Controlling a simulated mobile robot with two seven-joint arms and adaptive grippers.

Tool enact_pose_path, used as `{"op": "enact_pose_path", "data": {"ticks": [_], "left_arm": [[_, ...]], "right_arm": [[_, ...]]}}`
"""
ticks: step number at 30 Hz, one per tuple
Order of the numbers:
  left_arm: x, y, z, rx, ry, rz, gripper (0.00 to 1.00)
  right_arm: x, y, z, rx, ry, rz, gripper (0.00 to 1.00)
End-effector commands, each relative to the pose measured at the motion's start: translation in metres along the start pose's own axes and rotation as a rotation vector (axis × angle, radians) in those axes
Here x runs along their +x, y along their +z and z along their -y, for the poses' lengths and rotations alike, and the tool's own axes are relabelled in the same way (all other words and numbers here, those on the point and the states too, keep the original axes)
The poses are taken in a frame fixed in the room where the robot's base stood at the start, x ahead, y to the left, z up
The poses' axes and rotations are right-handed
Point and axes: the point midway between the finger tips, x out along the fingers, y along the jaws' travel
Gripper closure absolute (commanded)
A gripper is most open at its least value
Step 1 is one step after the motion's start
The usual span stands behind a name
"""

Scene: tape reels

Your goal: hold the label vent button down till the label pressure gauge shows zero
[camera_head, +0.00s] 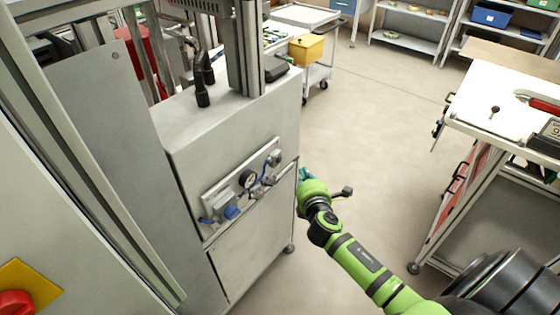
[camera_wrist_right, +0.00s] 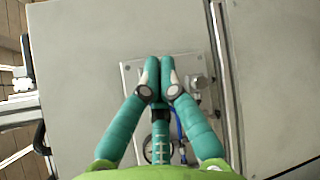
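The label pressure gauge (camera_head: 247,179) is a round dial with a white face on a small metal panel (camera_head: 211,196) on the front of the grey cabinet. Its reading is too small to tell. Silver fittings, a blue part and blue tubing sit around it. I cannot make out the vent button for sure. My right gripper (camera_head: 304,174) is beside the cabinet's right edge in the head view. In the right wrist view its teal fingers (camera_wrist_right: 160,72) are together, with nothing visible between them, in front of the panel (camera_wrist_right: 129,72). Contact cannot be told. My left gripper is not in view.
A red knob on a yellow plate (camera_head: 32,280) is at the lower left. A cart with a yellow bin (camera_head: 306,50) stands behind the cabinet. A white-topped bench (camera_head: 490,95) is at the right. The floor between is clear.

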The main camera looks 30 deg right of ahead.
Motion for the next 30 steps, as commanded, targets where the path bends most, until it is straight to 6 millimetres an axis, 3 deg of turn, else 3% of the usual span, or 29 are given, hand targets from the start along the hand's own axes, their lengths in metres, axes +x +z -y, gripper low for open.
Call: {"op": "enact_pose_path", "data": {"ticks": [12, 30], "left_arm": [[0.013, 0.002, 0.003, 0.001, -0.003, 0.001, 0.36], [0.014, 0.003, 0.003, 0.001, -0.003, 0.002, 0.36]], "right_arm": [[0.035, -0.026, -0.024, 0.002, -0.001, 0.000, 1.00], [0.039, -0.029, -0.028, 0.001, -0.001, 0.000, 1.00]]}}
